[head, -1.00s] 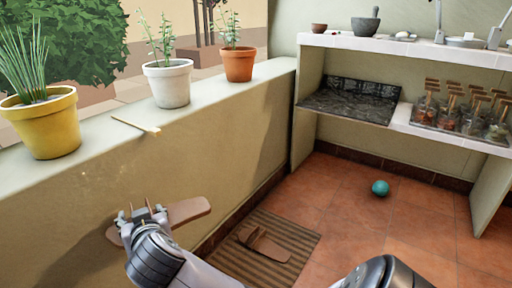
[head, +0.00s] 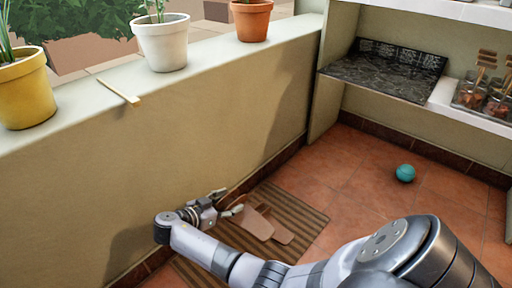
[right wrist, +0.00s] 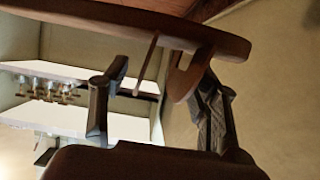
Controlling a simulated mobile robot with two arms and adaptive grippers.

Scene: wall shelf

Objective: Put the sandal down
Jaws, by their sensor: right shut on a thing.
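My right gripper (head: 222,205) is shut on a brown sandal (head: 252,222) at the left part of the striped mat (head: 312,222). The held sandal is low, at or just above the mat; I cannot tell whether it touches. A second brown sandal (head: 281,233) lies on the mat right beside it, partly covered by the held one. In the right wrist view the held sandal's sole (right wrist: 150,22) spans the top, with its strap (right wrist: 186,78) near the gripper fingers (right wrist: 162,100). My left gripper is not in view.
A low wall (head: 190,110) with several potted plants and a thin stick (head: 118,90) runs along the left. A teal ball (head: 405,173) lies on the tiled floor. A shelf with a dark slab (head: 385,70) and jars (head: 480,95) stands behind.

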